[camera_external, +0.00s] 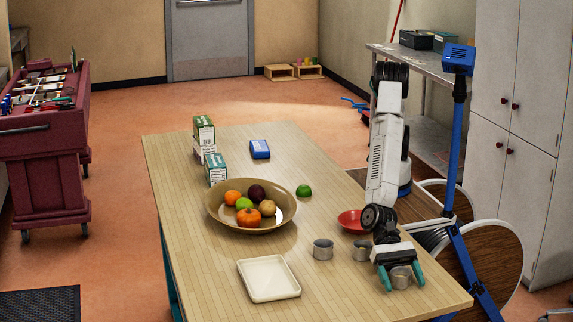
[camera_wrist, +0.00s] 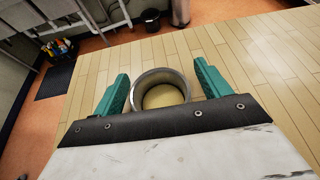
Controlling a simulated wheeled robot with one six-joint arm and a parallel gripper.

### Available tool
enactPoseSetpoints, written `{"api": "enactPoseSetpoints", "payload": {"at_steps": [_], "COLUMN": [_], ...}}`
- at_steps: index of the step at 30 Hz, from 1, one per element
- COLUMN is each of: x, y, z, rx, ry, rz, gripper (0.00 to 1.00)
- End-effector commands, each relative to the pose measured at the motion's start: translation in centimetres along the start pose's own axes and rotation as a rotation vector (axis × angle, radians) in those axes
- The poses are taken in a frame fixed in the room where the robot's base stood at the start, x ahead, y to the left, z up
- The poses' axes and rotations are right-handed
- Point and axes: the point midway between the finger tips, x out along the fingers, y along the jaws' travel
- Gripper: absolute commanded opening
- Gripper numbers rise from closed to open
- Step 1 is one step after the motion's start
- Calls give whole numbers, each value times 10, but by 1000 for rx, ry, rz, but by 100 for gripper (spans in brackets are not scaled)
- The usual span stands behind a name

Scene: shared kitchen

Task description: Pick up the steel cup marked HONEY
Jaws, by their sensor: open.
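Three steel cups stand on the wooden table. One steel cup (camera_external: 400,277) is at the near right, between the green fingers of my gripper (camera_external: 402,280). In the wrist view this cup (camera_wrist: 160,76) stands upright between my open fingers (camera_wrist: 160,90), with a gap on each side. Two other steel cups, a left one (camera_external: 323,249) and a right one (camera_external: 362,250), stand farther back. The markings on the cups are too small or hidden to read, so I cannot tell which says HONEY.
The wooden table (camera_external: 225,290) also holds a cream tray (camera_external: 268,278), a fruit bowl (camera_external: 222,216), a red bowl (camera_external: 350,221) close to my arm, a lime (camera_external: 304,190), several boxes (camera_external: 216,170) and a blue packet (camera_external: 260,149). The near table edge is clear.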

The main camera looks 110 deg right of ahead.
Motion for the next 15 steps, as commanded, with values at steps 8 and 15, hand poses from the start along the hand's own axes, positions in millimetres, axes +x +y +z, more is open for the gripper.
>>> {"api": "enactPoseSetpoints", "payload": {"at_steps": [8, 15], "x": [0, -1], "y": [0, 0], "z": [0, 1], "rx": [0, 0], "ry": [0, -1], "rz": [0, 0], "gripper": [26, 26]}}
